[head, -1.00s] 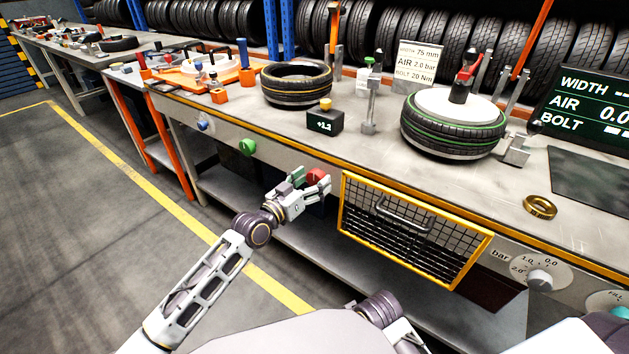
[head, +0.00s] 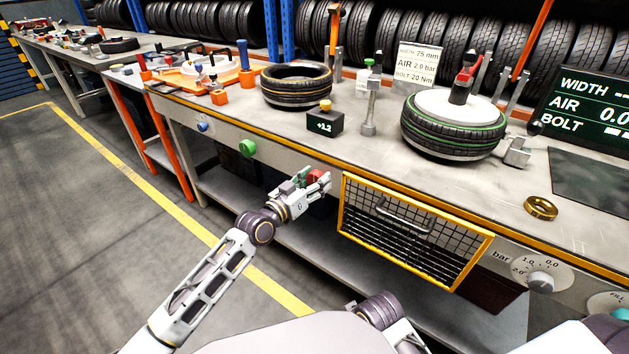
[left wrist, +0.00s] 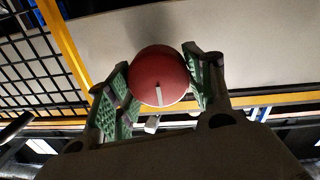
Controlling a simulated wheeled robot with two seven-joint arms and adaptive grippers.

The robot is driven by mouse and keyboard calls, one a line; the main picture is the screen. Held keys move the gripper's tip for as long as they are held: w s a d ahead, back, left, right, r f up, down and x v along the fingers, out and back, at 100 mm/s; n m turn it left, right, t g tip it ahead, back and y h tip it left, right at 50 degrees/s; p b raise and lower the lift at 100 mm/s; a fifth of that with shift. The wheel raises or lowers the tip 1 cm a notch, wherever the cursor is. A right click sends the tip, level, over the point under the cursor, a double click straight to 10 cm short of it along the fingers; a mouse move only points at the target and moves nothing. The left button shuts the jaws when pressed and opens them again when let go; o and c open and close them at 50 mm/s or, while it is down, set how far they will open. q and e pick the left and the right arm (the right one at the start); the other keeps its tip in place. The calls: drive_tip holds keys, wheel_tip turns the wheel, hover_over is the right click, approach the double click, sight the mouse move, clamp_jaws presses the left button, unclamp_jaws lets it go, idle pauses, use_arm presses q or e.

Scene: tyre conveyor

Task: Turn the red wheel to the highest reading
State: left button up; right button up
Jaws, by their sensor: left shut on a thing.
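The red wheel (left wrist: 160,78) is a round knob with a white mark on its face, on the front panel of the bench. It also shows in the head view (head: 316,176), partly hidden by the fingers. My left gripper (head: 318,181) is at the wheel, with its green-padded fingers on either side of it. In the left wrist view the gripper (left wrist: 160,92) is shut on the wheel, and the white mark points toward the lower part of the picture. A small black display box (head: 325,122) on the bench reads +1.2. My right gripper is not in view.
A yellow-framed mesh basket (head: 415,230) is close to the right of my left gripper. A green knob (head: 248,147) and a blue knob (head: 203,125) are to its left. A bar dial (head: 540,280) sits further right. The floor (head: 100,240) at left is clear.

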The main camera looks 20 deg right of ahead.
use_arm(q)
drive_tip(key=shift+n, duration=0.9)
drive_tip(key=o, duration=1)
drive_tip(key=shift+o, duration=0.2)
drive_tip(key=shift+a, duration=0.1)
drive_tip(key=v, duration=1.1)
drive_tip(key=shift+s+a, duration=0.25)
drive_tip(key=shift+a, duration=0.1)
